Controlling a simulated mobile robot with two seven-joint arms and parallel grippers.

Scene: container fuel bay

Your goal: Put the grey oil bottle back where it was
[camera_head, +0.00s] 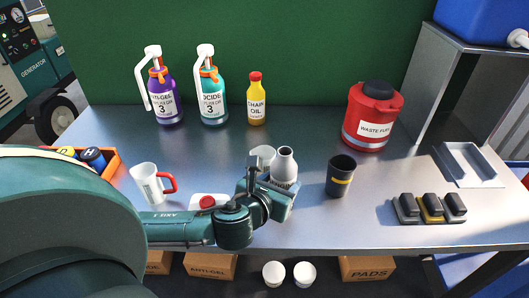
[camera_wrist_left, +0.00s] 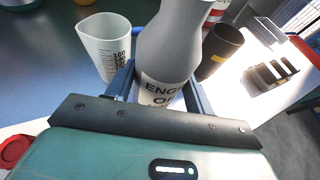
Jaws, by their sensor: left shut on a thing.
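The grey oil bottle (camera_head: 285,163) stands upright near the middle of the bench. In the left wrist view the bottle (camera_wrist_left: 172,48) fills the space between the fingers, its white label partly readable as "ENG" and "O". My left gripper (camera_head: 279,188) is shut on its body. The gripper and arm hide its base, so I cannot tell whether it touches the bench (camera_head: 318,222). A white measuring cup (camera_head: 262,154) is just behind and left of it, and its marks show in the left wrist view (camera_wrist_left: 104,45). My right gripper is not in view.
A dark cup (camera_head: 341,178) with a yellow band stands right of the bottle. A white jug (camera_head: 147,184) and a red-capped white container (camera_head: 207,202) are left. Purple (camera_head: 166,98), teal (camera_head: 213,101) and yellow (camera_head: 257,102) bottles stand behind. A red waste-fuel can (camera_head: 371,122) is back right.

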